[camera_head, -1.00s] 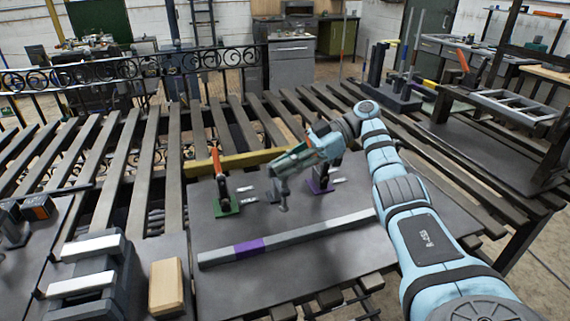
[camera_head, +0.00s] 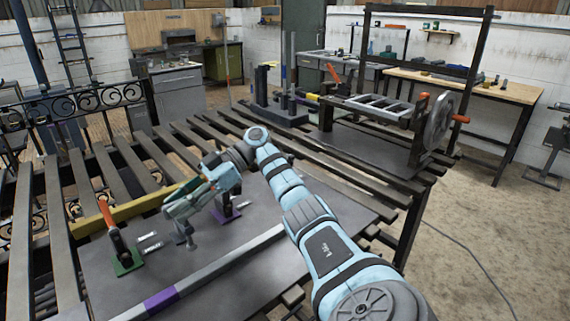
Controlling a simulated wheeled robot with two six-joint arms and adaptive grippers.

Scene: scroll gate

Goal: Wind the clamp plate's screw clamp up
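A dark grey plate (camera_head: 215,262) lies on the slatted table. The finger gap is not clear. My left gripper is out of view.
A grey bar with a purple band (camera_head: 160,299) lies along the plate's near side. A yellow bar (camera_head: 150,204) lies behind. A rack with a crank wheel (camera_head: 437,121) stands at the right. The floor (camera_head: 480,240) at right is mostly open, with a cable.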

